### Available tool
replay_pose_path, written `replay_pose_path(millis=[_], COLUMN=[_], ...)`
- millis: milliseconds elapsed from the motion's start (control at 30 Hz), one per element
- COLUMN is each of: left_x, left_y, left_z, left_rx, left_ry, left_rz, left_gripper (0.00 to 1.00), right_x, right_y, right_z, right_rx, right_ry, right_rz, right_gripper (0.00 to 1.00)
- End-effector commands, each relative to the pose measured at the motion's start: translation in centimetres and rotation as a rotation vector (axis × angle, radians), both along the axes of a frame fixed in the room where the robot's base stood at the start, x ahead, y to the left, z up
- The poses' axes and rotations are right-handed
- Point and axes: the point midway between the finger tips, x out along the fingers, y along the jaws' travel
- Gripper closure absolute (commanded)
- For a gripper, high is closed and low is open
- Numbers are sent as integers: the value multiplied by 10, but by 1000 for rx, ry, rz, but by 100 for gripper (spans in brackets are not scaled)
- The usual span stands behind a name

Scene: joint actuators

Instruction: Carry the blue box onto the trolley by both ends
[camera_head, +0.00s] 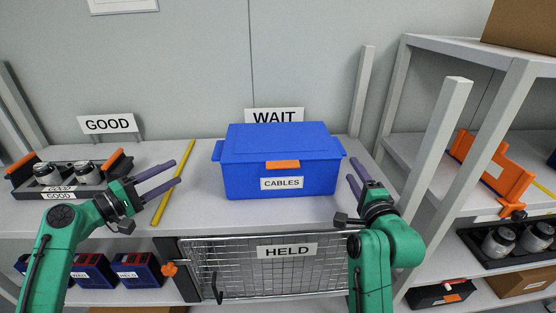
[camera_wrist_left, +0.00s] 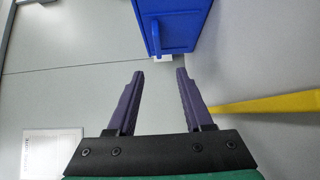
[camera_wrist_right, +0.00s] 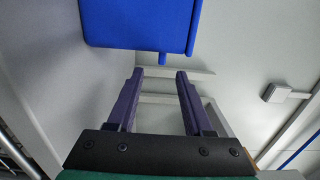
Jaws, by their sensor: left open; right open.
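The blue box (camera_head: 283,157), with an orange latch and a "CABLES" label, sits lid-closed on the grey shelf top (camera_head: 200,213). My left gripper (camera_head: 177,172) is open and empty, left of the box with a gap. In the left wrist view, the box (camera_wrist_left: 183,22) and its end handle (camera_wrist_left: 156,38) are ahead of the open fingers (camera_wrist_left: 160,73). My right gripper (camera_head: 351,170) is open, close to the box's right end. In the right wrist view, the box (camera_wrist_right: 135,22) and a handle tab (camera_wrist_right: 162,58) are just ahead of the fingers (camera_wrist_right: 160,72). I cannot identify a trolley.
A tray of grey parts (camera_head: 62,182) is at left. A wire basket front marked "HELD" (camera_head: 265,272) hangs below the top. Grey posts (camera_head: 438,150) and a shelf rack stand at right.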

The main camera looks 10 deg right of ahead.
Motion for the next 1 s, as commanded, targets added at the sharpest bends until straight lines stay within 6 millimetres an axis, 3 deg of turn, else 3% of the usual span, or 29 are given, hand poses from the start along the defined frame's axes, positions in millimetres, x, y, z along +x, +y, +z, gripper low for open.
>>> replay_pose_path(millis=[267,800,1000], left_x=[11,84,100], left_y=[-11,-87,-102], left_z=[0,0,0], left_rx=[-3,1,1], left_ry=[-1,-1,-1], left_rz=[-1,-1,0], left_gripper=[49,49,49], right_x=[16,121,143], right_y=[0,-2,-2], right_z=[0,0,-1], right_rx=[-3,-4,-2], right_ry=[1,1,2], right_rz=[1,0,1], right_gripper=[49,49,49])
